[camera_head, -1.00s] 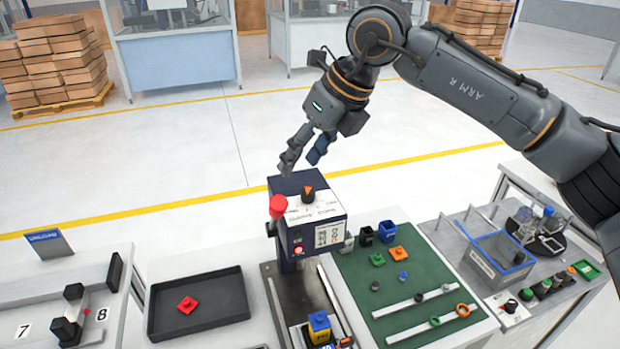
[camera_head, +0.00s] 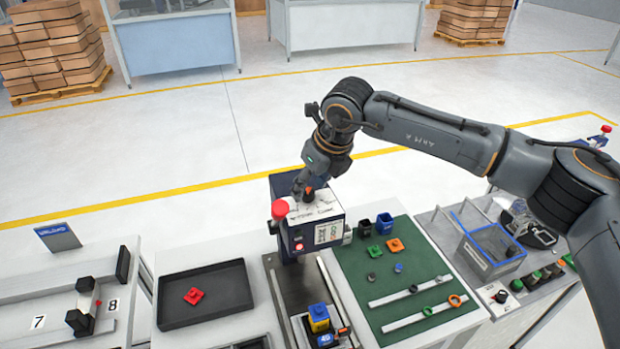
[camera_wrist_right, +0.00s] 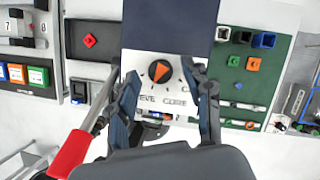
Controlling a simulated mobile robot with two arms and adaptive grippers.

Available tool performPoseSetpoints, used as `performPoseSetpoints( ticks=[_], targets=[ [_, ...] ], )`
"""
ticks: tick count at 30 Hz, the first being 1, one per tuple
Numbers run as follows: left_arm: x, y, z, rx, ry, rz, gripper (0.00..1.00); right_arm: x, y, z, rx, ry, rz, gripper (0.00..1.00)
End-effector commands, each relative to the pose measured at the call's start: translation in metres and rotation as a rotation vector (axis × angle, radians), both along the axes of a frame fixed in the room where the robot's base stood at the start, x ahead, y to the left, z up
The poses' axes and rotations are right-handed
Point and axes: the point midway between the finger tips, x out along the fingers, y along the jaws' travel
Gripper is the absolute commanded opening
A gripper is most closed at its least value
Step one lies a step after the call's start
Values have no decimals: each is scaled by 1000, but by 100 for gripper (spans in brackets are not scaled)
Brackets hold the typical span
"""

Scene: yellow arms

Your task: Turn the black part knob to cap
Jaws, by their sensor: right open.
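The black part knob (camera_wrist_right: 151,70) has an orange pointer on its top. It sits on the white top panel (camera_wrist_right: 136,98) of a dark blue machine (camera_head: 291,240). In the head view, the knob (camera_head: 308,195) is partly hidden by my right gripper (camera_head: 303,183). In the right wrist view, my right gripper (camera_wrist_right: 163,82) is open, with one finger on each side of the knob and gaps between. My left gripper is not in view.
A red-ended lever (camera_head: 280,209) stands close beside the machine's left side; its red grip (camera_wrist_right: 70,153) shows near my finger. A black tray (camera_head: 235,288) with a red part lies to the left. A green mat (camera_head: 372,290) with small parts lies to the right.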

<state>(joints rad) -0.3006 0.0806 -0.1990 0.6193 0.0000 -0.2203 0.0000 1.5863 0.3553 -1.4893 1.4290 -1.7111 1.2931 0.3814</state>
Motion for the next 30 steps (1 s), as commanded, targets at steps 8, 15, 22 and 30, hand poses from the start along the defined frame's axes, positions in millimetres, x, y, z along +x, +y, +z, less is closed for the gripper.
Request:
performPoseSetpoints(
  ticks=[8, 15, 22, 30],
  targets=[
    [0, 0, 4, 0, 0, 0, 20, 3, 2, -10, -1, -1, 0, 50],
    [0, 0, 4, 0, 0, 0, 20, 3, 2, -10, 0, -1, 0, 32],
    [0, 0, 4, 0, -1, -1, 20, 3, 2, -9, 0, -1, 0, 0],
    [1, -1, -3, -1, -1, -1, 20, 3, 2, -11, 1, 0, 35, 0]
  ],
)
